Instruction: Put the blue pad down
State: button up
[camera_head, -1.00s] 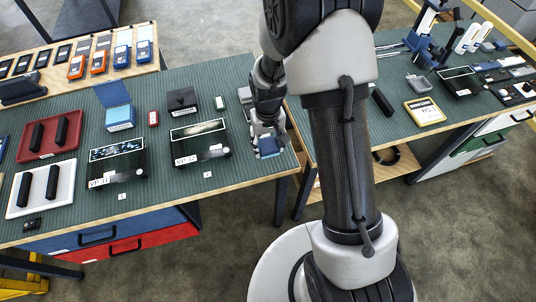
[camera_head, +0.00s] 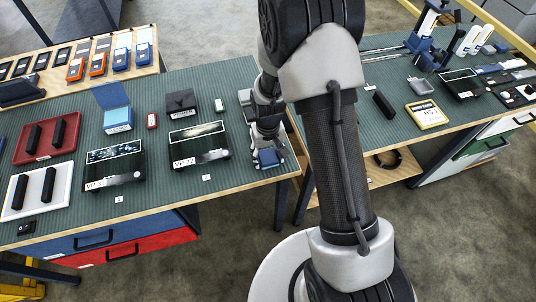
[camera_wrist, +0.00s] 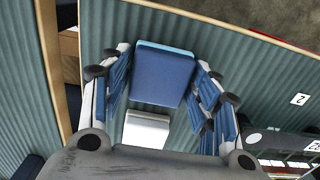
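The blue pad (camera_head: 269,158) is at the near right corner of the left green-topped table, at or just above the mat. In the wrist view the blue pad (camera_wrist: 162,75) lies between the fingertips, its broad face toward the camera and a lighter blue edge at the far end. My gripper (camera_head: 266,150) points down there. In the wrist view my gripper (camera_wrist: 164,62) has a fingertip at each side edge of the pad, and it looks shut on it. Whether the pad's underside touches the mat is hidden.
A black box labelled VP-32 (camera_head: 199,146) stands left of my gripper, with a small number card (camera_head: 206,177) in front. A grey-white block (camera_wrist: 146,129) lies close beside the pad. The table's wooden edge (camera_wrist: 228,22) is near. A gap separates the right table (camera_head: 455,112).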

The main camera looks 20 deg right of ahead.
jog(key=shift+o, duration=1.2)
notch_tip(320, 180, up, 12)
jog(key=p, duration=0.4)
notch_tip(320, 180, up, 8)
send_over(268, 156)
jog(key=s, duration=0.1)
jog(key=s+r+t, duration=0.4)
jog(key=s+r, duration=1.2)
jog(key=s, duration=0.4)
jog(key=shift+s+t, duration=0.15)
jog(key=shift+t, duration=0.15)
jog(key=shift+o, duration=0.4)
jog(key=shift+r, duration=0.1)
